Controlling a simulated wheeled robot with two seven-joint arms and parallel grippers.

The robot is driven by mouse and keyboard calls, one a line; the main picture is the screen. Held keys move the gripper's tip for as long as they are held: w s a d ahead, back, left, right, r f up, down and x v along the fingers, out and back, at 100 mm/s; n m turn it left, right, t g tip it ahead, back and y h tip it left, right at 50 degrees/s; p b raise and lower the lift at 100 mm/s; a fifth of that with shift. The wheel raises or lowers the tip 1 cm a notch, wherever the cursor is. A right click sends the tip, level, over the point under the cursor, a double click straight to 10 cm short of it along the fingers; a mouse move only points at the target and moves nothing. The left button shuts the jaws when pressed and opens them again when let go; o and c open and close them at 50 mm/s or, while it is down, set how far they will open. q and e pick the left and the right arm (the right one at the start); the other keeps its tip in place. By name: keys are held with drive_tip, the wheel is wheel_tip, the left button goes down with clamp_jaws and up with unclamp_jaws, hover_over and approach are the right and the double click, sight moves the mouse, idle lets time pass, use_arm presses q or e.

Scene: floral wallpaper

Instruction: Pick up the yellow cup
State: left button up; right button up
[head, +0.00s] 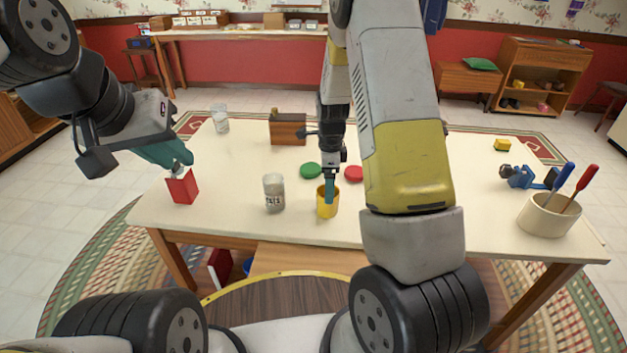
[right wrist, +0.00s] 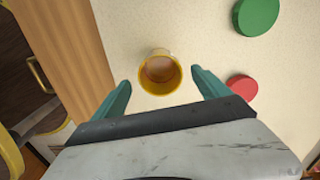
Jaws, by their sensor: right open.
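The yellow cup (head: 327,209) stands upright near the front edge of the white table, and it also shows in the right wrist view (right wrist: 146,83). My right gripper (head: 330,186) is over the cup, pointing down. In the right wrist view my right gripper (right wrist: 160,88) is open, its teal fingers on either side of the cup with gaps between them and its wall. My left gripper (head: 181,168) is at the table's left side, at the top of a red box (head: 182,189). Whether its fingers grip the box is not clear.
A labelled glass jar (head: 274,193) stands close left of the cup. A green disc (head: 310,170) and a red disc (head: 353,173) lie behind it. A brown box (head: 288,129) stands farther back. A cream holder (head: 548,215) with screwdrivers is at the right.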

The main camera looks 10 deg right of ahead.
wheel_tip(320, 180, down, 8)
drive_tip(key=shift+f, duration=0.15)
drive_tip(key=c, duration=1.5)
drive_tip(key=shift+c, duration=0.2)
